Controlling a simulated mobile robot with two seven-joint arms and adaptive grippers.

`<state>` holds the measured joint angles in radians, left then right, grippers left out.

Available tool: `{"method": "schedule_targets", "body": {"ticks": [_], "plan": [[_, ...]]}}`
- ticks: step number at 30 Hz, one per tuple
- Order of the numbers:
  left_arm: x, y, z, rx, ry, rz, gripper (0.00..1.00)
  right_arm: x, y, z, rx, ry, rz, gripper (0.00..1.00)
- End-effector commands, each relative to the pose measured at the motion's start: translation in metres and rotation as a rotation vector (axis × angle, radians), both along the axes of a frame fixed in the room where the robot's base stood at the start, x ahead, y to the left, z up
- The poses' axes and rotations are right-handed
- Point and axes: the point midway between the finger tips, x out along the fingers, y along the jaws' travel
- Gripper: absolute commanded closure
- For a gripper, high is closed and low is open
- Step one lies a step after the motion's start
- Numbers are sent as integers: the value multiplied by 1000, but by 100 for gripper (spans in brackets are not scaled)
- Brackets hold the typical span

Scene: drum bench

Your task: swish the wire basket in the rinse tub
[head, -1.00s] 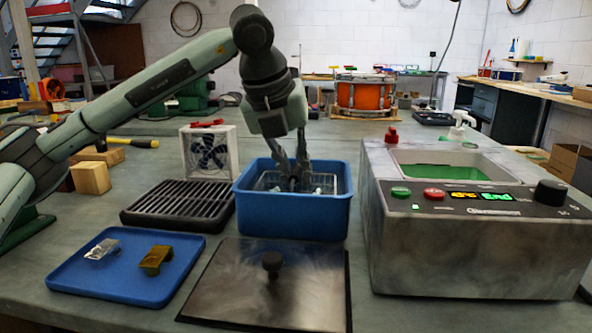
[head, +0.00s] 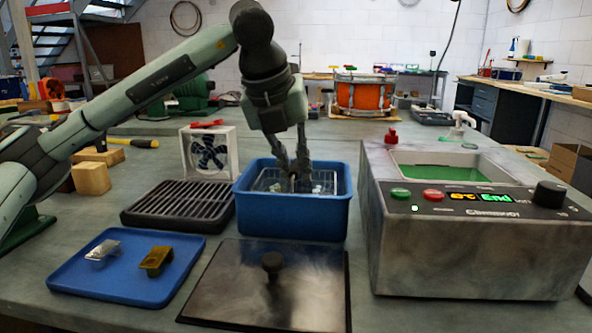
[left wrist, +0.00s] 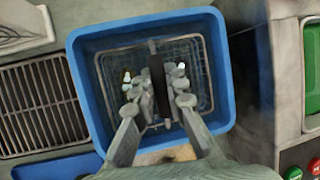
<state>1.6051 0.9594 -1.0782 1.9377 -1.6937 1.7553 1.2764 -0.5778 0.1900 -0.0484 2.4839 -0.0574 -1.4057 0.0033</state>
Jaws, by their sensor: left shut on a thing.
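The blue rinse tub (head: 292,213) stands in the middle of the bench. The wire basket (head: 325,183) is down inside it, with its mesh showing inside the tub walls in the left wrist view (left wrist: 208,85). A dark handle bar (left wrist: 154,68) runs across the basket. My left gripper (head: 293,178) reaches down into the tub, and its fingers (left wrist: 160,95) are shut on the basket's handle. Small light and dark pieces lie in the basket beside the fingers. The fingers hide part of the basket. My right gripper is not in view.
A grey ultrasonic cleaner (head: 470,250) with an open green-looking basin stands right of the tub. A black drain rack (head: 180,207), a small fan (head: 208,153), a blue tray (head: 115,285) with two metal parts and a black lid (head: 235,290) with a knob surround it.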

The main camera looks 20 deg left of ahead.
Motion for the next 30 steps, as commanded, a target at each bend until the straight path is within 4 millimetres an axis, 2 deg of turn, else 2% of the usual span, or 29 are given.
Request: {"method": "schedule_targets", "body": {"ticks": [3, 12, 24, 30], "plan": [[0, 0, 9, -1, -1, 0, 100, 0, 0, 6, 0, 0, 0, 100], [0, 0, 8, 0, -1, 0, 100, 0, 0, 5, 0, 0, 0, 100], [0, 0, -14, 0, 0, 0, 100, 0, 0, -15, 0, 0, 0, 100], [0, 0, -14, 0, 0, 0, 100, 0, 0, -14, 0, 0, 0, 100]]}}
